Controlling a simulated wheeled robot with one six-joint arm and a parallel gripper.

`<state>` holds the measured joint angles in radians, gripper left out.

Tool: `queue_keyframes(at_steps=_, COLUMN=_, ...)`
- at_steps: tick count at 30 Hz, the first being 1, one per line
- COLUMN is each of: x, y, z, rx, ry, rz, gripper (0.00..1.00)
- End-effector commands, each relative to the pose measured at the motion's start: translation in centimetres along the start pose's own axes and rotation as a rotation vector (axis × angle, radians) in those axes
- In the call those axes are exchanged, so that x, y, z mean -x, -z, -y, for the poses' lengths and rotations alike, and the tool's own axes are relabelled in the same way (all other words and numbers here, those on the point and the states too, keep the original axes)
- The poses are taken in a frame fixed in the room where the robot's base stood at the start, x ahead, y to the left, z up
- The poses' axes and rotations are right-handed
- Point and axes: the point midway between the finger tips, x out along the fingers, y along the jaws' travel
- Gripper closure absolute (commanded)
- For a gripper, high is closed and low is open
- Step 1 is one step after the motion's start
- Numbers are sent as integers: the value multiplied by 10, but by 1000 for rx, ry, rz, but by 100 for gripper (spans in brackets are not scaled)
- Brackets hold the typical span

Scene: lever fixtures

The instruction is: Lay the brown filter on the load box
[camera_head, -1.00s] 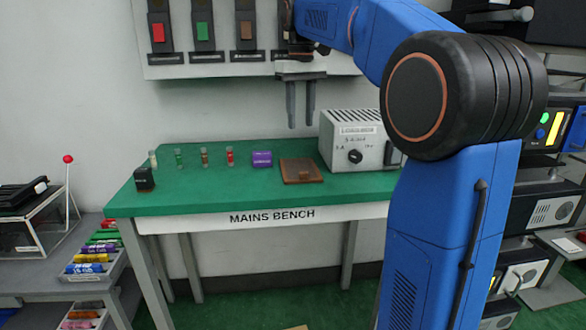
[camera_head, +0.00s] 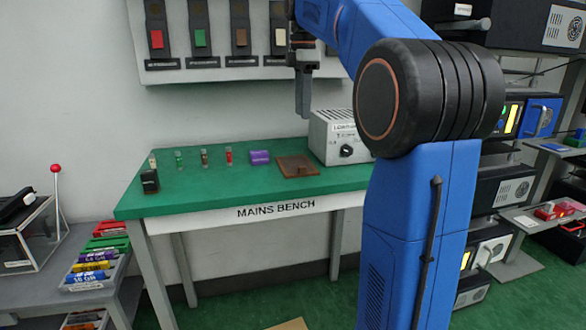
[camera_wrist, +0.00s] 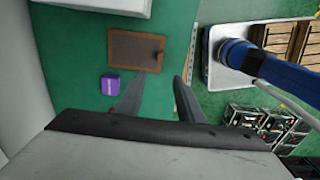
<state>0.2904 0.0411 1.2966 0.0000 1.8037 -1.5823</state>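A flat brown square piece (camera_head: 298,166) with a small raised brown knob lies on the green bench; it seems to be the brown filter. It also shows in the wrist view (camera_wrist: 135,50). The grey load box (camera_head: 336,139), with a black dial, stands just right of it, partly hidden by my arm. A white box at the top left edge of the wrist view (camera_wrist: 105,6) seems to be the load box. My gripper (camera_head: 302,112) points down above the bench. In the wrist view its fingers (camera_wrist: 160,76) are apart with nothing between them, beside the brown piece's lower right corner.
A purple block (camera_head: 259,157) sits left of the brown piece. Several small vials (camera_head: 204,157) and a black block (camera_head: 149,181) stand farther left. Coloured wall levers (camera_head: 240,40) hang behind.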

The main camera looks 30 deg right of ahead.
Motion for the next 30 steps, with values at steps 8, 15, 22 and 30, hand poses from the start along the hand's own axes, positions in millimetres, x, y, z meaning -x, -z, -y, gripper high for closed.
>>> queue_keyframes(at_steps=8, x=-44, y=0, z=1, rx=0, ry=3, rz=0, gripper=66)
queue_keyframes(at_steps=15, x=-86, y=0, z=1, rx=-1, ry=2, rz=0, gripper=66)
queue_keyframes(at_steps=22, x=-114, y=1, z=0, rx=-1, ry=1, rz=0, gripper=66)
queue_keyframes(at_steps=30, x=-133, y=2, z=1, rx=-1, ry=2, rz=0, gripper=66)
